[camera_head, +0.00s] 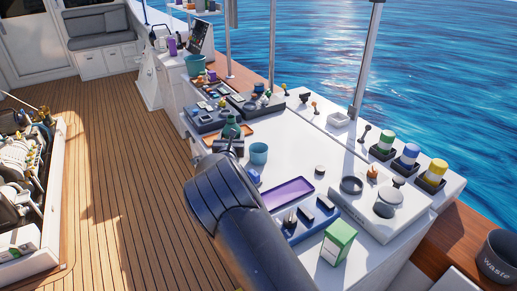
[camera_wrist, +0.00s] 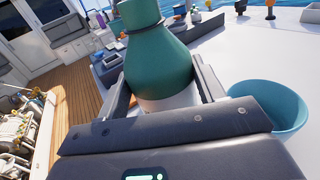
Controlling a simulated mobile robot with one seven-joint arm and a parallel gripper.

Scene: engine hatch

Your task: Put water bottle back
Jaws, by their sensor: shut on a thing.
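The green water bottle (camera_head: 231,126) has a pale lower part and stands roughly upright above the white counter. It fills the upper middle of the wrist view (camera_wrist: 158,58). My gripper (camera_head: 229,146) is shut on it, with one finger on each side, and it also shows in the wrist view (camera_wrist: 165,88). The bottle's base is hidden behind my gripper, so I cannot tell whether it touches the counter. An orange tray (camera_head: 247,133) lies on the counter close behind the bottle.
A blue cup (camera_head: 259,154) stands just right of my gripper, also close in the wrist view (camera_wrist: 282,105). A purple tray (camera_head: 288,194) and green-white box (camera_head: 338,243) are nearer. Dark trays of small items (camera_head: 207,119) lie beyond. The wooden deck (camera_head: 130,190) at left is clear.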

